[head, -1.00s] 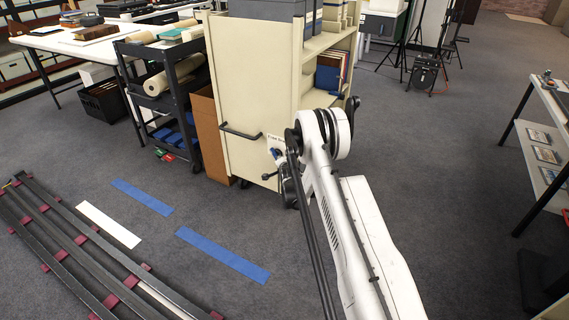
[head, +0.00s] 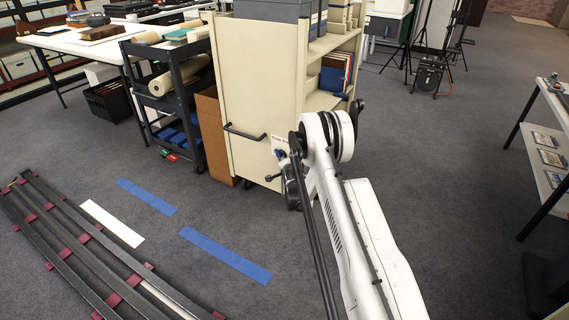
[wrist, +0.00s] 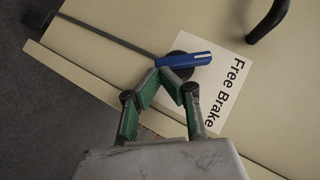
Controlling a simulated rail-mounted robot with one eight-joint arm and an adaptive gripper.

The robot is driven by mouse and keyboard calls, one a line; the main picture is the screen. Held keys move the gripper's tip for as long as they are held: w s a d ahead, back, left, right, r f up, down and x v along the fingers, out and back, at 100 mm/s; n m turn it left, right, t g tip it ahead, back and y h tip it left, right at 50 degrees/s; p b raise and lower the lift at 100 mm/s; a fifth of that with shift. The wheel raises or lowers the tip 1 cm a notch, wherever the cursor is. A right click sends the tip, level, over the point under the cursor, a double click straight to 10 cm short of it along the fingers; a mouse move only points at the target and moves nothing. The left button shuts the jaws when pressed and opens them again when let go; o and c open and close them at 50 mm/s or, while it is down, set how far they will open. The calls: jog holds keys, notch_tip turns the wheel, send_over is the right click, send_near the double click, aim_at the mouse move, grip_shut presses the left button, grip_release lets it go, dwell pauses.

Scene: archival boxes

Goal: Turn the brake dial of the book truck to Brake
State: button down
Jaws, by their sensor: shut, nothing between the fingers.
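The cream book truck (head: 262,85) stands at the middle of the head view. Its brake dial (wrist: 183,60) is a round black base with a blue pointer bar, beside a white label (wrist: 225,90) reading "Free Brake". In the wrist view the bar points right, its tip nearer "Free" than "Brake". A blue bit of the dial also shows in the head view (head: 280,154), left of my arm. My gripper (wrist: 171,80) has green-padded fingers, shut and empty. Its fingertips are right at the dial, just below the bar; I cannot tell if they touch it.
A dark rod (wrist: 108,38) runs up-left from near the dial. A black handle (head: 244,132) sticks out from the truck's end. A dark cart with rolls (head: 170,100) stands left of the truck.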

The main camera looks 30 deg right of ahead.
jog(key=shift+w+f, duration=0.1)
jog(key=shift+f, duration=0.5)
dwell(0.6)
jog(key=shift+w+a+f, duration=0.3)
jog(key=shift+w+f, duration=0.1)
jog(key=shift+f, duration=0.1)
jog(key=shift+w+a+f, duration=0.25)
jog(key=shift+w+f, duration=0.15)
jog(key=shift+f, duration=0.1)
jog(key=shift+a, duration=0.1)
jog(key=shift+f, duration=0.1)
dwell(1.1)
